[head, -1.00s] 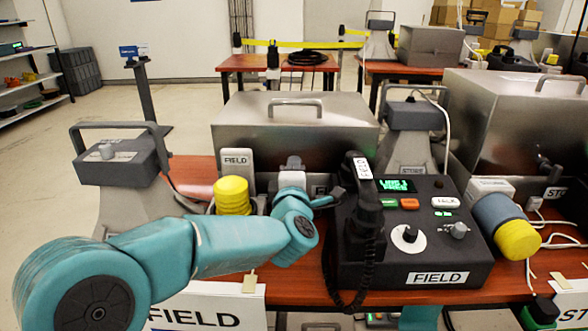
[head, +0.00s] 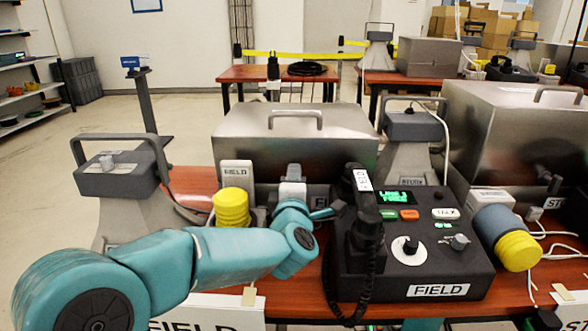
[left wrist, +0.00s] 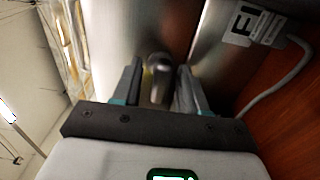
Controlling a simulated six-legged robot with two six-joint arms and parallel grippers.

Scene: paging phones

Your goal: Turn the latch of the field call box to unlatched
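The field call box appears to be the steel box (head: 345,150) with a top handle, on the red-brown table behind the phone console. My left gripper (head: 293,173) is at the box's front. In the left wrist view its two fingers (left wrist: 158,92) stand apart on either side of a rounded grey latch knob (left wrist: 159,68). I cannot tell whether they touch it. The latch is hidden in the head view. My right gripper is not in view.
The black FIELD console (head: 450,265) with its handset (head: 365,230) stands right of my left gripper. A yellow-capped cylinder (head: 231,207) stands left of it. A grey lantern-like unit (head: 120,180) is at far left, and another steel box (head: 520,130) is at right.

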